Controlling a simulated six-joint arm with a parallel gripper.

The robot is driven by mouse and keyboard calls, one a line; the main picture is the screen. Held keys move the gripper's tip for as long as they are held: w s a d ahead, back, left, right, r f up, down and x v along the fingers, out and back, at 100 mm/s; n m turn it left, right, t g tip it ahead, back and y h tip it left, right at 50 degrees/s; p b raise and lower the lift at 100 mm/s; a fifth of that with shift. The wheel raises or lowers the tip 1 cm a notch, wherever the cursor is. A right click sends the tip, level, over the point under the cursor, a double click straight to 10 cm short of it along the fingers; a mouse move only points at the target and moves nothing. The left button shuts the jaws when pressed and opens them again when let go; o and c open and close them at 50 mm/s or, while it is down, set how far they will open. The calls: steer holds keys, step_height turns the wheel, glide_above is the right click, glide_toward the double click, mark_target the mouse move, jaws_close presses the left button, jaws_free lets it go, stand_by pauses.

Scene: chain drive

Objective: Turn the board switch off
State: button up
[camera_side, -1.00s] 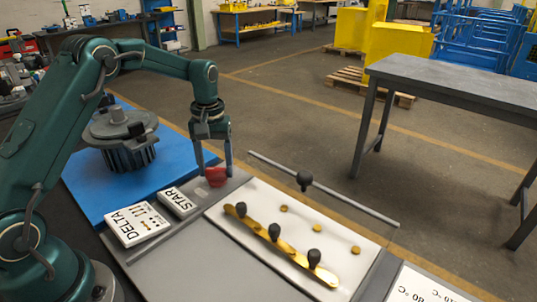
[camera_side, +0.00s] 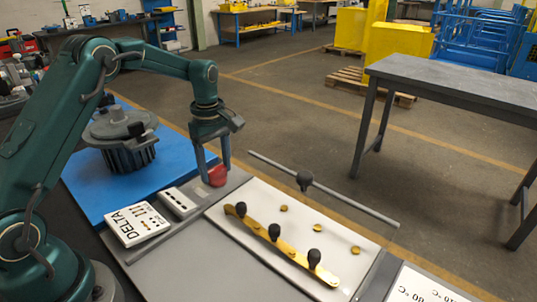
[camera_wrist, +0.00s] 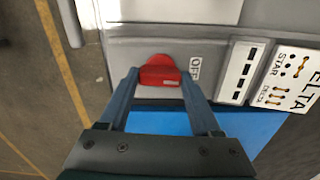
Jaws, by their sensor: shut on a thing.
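The board switch has a red handle (camera_side: 217,176) at the far left corner of the grey board. In the wrist view the red handle (camera_wrist: 160,72) sits beside a white label (camera_wrist: 195,69) that reads "OFF". My gripper (camera_wrist: 160,80) is shut on the red handle, with one finger at each side of it. In the side view my gripper (camera_side: 215,170) reaches down onto the handle from above and partly hides it. The underside of the switch is hidden.
The white plate with gold bar and black knobs (camera_side: 255,228) lies right of the switch. A slotted white block (camera_side: 178,203) and a DELTA plate (camera_side: 137,225) lie left. A grey motor (camera_side: 120,138) stands on a blue mat (camera_side: 88,200). A grey rod (camera_side: 350,202) runs behind.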

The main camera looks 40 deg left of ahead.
mark_target(216, 169)
steer(key=shift+r+n, duration=0.1)
steer(key=shift+n, duration=0.4)
steer(key=o, duration=1.1)
steer(key=shift+r, duration=2.55)
